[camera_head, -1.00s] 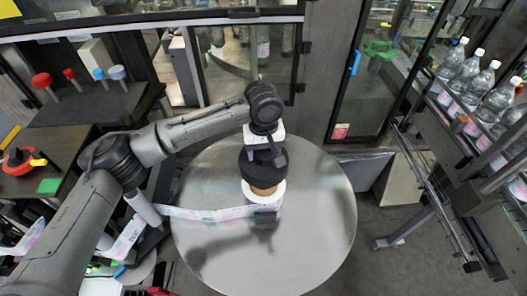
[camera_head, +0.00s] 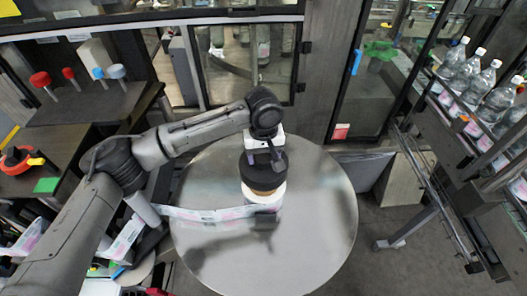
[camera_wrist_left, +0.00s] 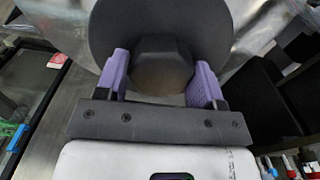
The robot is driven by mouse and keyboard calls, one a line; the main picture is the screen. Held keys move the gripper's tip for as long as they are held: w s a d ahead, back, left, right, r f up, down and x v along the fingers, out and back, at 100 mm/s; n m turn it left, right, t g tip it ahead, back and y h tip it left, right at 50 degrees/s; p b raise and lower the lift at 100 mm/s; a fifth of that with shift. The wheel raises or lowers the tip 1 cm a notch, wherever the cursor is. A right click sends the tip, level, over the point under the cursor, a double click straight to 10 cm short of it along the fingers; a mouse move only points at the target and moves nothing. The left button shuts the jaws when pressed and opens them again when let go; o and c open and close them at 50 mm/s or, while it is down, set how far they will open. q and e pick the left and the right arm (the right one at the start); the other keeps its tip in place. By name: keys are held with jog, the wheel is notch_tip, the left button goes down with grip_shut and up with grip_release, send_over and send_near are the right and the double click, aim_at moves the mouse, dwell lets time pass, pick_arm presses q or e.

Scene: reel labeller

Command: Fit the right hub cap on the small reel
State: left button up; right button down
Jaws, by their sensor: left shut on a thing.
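My left gripper (camera_head: 268,152) comes down over the round metal table and is shut on a black hub cap (camera_head: 262,173). In the left wrist view, the purple fingers (camera_wrist_left: 162,74) close on the cap's faceted knob (camera_wrist_left: 163,62), with the wide black disc (camera_wrist_left: 160,18) beyond it. The cap is directly above the small reel (camera_head: 264,198), a white and pink label roll with a brown core. The cap hides most of the core, and I cannot tell whether the cap touches it. My right gripper is not in view.
A label strip (camera_head: 205,214) runs left from the reel across the round table (camera_head: 315,230), passing beside my arm. Red and blue knobs (camera_head: 98,74) stand on a dark shelf at upper left. Bottles (camera_head: 470,75) line a conveyor at right. The table's right side is clear.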

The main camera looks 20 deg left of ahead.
pick_arm(q)
jog(key=shift+f, duration=3.05)
jog(key=o, duration=1.2)
jog(key=shift+f, duration=0.1)
notch_tip(320, 180, up, 12)
jog(key=shift+r+b, duration=0.25)
jog(key=shift+b, duration=0.55)
jog(key=shift+r, duration=0.7)
